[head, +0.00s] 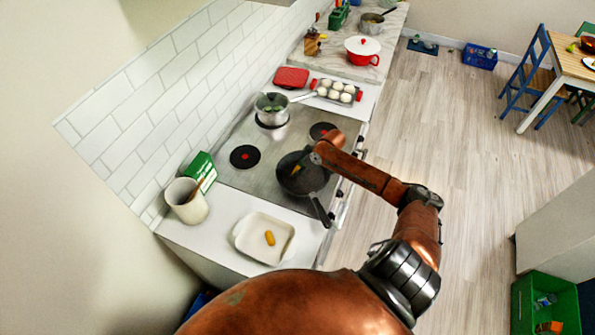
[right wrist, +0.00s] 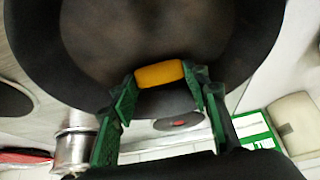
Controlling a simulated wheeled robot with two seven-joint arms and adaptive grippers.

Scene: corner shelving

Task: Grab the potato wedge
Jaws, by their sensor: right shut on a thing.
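A yellow-orange potato wedge (right wrist: 160,74) sits between the green fingers of my right gripper (right wrist: 162,92) in the right wrist view. The gripper is shut on it. The dark frying pan (right wrist: 100,35) fills the space behind the wedge. In the head view, my right gripper (head: 302,160) is over the pan (head: 304,185) on the stove, and the held wedge (head: 296,169) shows as a small orange spot. Another yellow wedge (head: 270,238) lies in a white dish (head: 246,250) on the near counter. My left gripper is not in view.
A steel saucepan (head: 271,107) stands on a back burner. A green box (head: 202,172) and a cream canister (head: 187,203) stand left of the white dish. The tiled wall borders the counter.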

